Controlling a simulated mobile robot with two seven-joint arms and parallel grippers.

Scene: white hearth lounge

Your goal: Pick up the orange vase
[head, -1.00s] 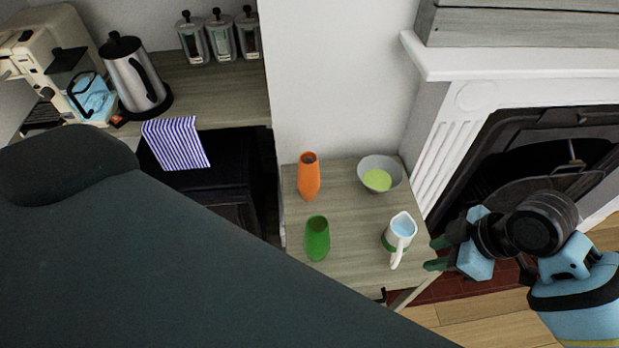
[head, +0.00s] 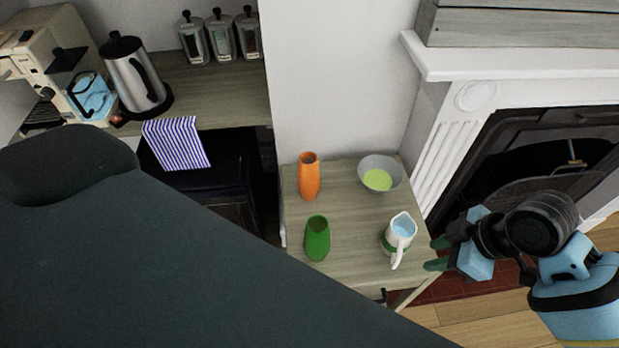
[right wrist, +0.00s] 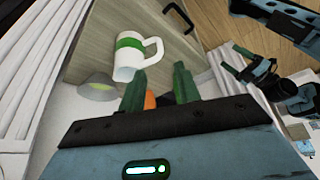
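The orange vase (head: 309,177) stands upright at the back left of the small wooden side table (head: 345,225). A little of it shows in the right wrist view (right wrist: 150,100), mostly hidden by my fingers. My right gripper (head: 434,254) is open and empty, just off the table's right edge beside the white jug (head: 400,235). It is well to the right of the vase. Its two green fingers stand apart in the right wrist view (right wrist: 159,87). My left gripper seems to show small at the right of that view (right wrist: 234,62); its opening is unclear.
A green vase (head: 317,238) stands in front of the orange one. A grey bowl (head: 365,166) with something lime green stands at the back right. The white fireplace surround (head: 440,145) rises close to the table's right. A counter (head: 225,90) with a kettle (head: 135,75) lies left.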

